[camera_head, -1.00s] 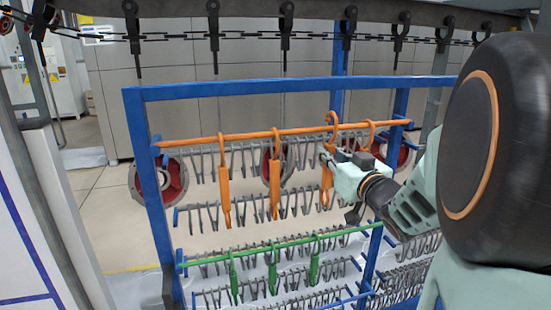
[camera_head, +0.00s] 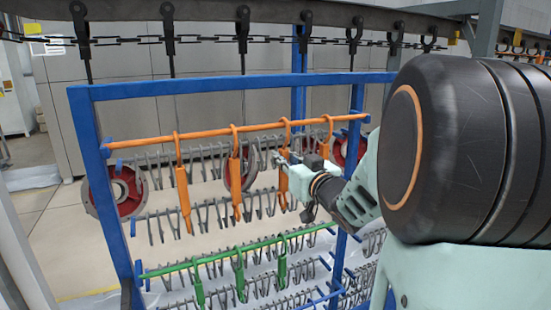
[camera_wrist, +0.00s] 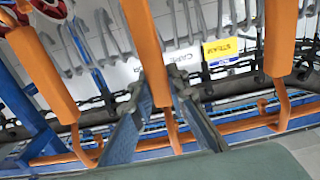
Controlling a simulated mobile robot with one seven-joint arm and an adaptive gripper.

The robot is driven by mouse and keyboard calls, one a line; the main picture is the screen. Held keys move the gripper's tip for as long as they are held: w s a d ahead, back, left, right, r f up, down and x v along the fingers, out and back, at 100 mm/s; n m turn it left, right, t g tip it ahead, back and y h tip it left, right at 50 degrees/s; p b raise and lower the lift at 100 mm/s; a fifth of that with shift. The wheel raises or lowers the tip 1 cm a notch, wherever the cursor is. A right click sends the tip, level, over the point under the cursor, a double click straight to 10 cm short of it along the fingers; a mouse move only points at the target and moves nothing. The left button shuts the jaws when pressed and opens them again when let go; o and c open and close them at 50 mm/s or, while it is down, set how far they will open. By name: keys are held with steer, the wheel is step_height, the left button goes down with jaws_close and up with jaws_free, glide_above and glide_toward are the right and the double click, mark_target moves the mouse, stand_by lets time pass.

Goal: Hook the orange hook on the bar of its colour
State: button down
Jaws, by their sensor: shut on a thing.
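The orange bar (camera_head: 150,140) runs across the upper part of a blue rack. Orange hooks hang from it: one at the left (camera_head: 183,190), one further right (camera_head: 236,180) and one near the right end (camera_head: 327,152). My gripper (camera_head: 285,168) is shut on another orange hook (camera_head: 284,185), between those two. Its curved top is at the bar's height and appears to loop over it; exact contact is unclear. In the wrist view, the fingers (camera_wrist: 160,105) stand either side of the held hook's shank (camera_wrist: 148,50), and its narrow end reaches the orange bar (camera_wrist: 225,127).
The blue rack (camera_head: 220,86) frames the bar. Below is a green bar (camera_head: 190,264) with several green hooks, and rows of grey hooks. An overhead chain conveyor (camera_head: 215,38) with black hangers runs above. Neighbouring orange hooks stand close on both sides of my gripper.

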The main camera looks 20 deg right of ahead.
stand_by(0.3)
steer(key=c, duration=1.8)
jaws_free()
